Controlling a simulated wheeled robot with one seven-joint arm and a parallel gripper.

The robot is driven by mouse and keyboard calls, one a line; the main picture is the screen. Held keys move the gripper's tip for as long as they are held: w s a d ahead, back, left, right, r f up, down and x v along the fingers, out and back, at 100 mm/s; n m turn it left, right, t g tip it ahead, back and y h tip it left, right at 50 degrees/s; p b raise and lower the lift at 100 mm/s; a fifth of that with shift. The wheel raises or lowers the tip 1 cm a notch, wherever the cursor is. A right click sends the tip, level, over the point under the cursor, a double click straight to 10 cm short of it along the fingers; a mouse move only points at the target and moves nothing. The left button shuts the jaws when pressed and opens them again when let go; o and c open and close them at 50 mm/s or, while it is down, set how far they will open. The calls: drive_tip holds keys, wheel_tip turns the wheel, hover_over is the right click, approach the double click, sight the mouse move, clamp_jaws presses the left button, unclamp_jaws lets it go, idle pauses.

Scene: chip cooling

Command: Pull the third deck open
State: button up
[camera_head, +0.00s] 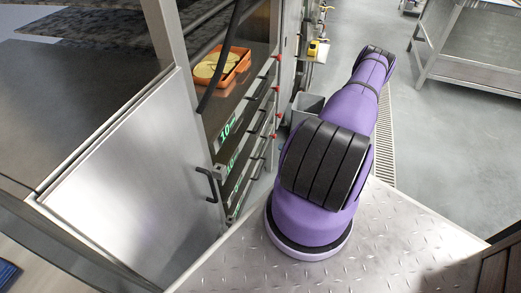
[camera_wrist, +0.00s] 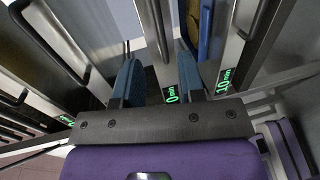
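The rack of decks (camera_head: 245,140) stands left of my arm in the head view, its decks stacked one above another with green time labels on the front. The third label from the top (camera_head: 237,185) is small and partly covered; the deck count is hard to read. In the wrist view my gripper (camera_wrist: 156,62) is open, with two blue-grey fingers apart and nothing seen held between them. A green label (camera_wrist: 172,95) shows beyond and between the fingers, partly hidden by the gripper body. Another label reading "10 min" (camera_wrist: 224,82) is to its right. My gripper is not visible in the head view.
An orange tray with yellow food (camera_head: 222,68) lies on an upper level of the rack. A steel cabinet door with a black handle (camera_head: 206,184) is at left. A grey bin (camera_head: 306,108) stands behind my arm. Open floor (camera_head: 430,130) lies right, with a steel table (camera_head: 480,45) beyond.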

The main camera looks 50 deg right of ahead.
sight(263, 148)
drive_tip(key=x, duration=1)
clamp_jaws()
